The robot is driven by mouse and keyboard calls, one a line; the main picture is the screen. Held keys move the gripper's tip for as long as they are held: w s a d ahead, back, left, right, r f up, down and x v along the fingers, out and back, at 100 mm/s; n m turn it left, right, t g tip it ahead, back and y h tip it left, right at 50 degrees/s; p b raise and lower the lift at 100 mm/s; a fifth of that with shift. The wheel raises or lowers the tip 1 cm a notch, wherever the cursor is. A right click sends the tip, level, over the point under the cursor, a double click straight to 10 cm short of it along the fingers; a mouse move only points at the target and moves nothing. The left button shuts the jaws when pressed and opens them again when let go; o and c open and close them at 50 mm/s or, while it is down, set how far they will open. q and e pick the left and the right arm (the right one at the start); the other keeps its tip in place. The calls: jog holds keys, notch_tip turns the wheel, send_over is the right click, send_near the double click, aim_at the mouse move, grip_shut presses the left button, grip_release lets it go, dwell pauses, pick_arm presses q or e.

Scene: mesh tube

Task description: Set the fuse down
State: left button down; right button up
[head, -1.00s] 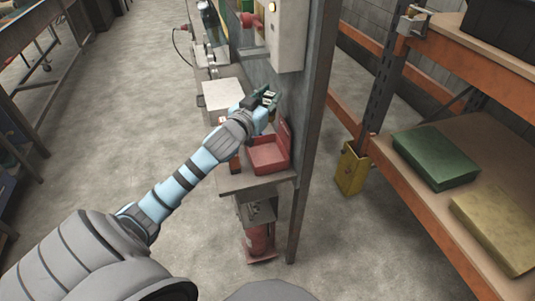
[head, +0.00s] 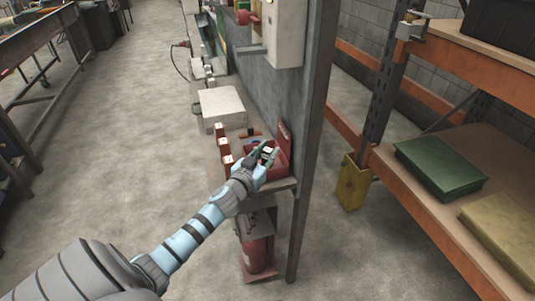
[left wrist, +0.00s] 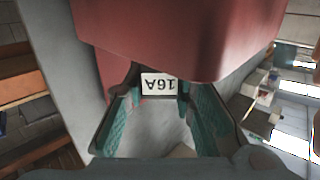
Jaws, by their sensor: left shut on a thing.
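My left gripper (head: 266,153) is shut on the fuse, a small piece with a white face (head: 267,149). In the head view the gripper and fuse are over the open red box (head: 284,134) at the near end of the narrow shelf. The red box also fills the top of the left wrist view (left wrist: 185,40), close to the fuse. Whether the fuse touches the box's floor is hidden. My right gripper is not in view.
Several orange-brown blocks (head: 225,146) stand left of the red box, with a white box (head: 221,106) behind. A grey upright panel (head: 312,130) borders the shelf on the right. A red extinguisher (head: 257,255) stands below. Shelving with a green box (head: 438,165) is farther right.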

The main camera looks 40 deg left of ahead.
pick_arm(q)
jog(key=c, duration=1.3)
grip_release()
jog(key=shift+c, duration=0.2)
jog(key=shift+r, duration=0.15)
jog(key=s+d+b, duration=0.1)
jog(key=s+d, duration=0.1)
jog(key=s, duration=0.9)
jog(key=shift+s+r+b, duration=0.25)
jog(key=shift+s+b, duration=0.15)
jog(key=shift+d, duration=0.15)
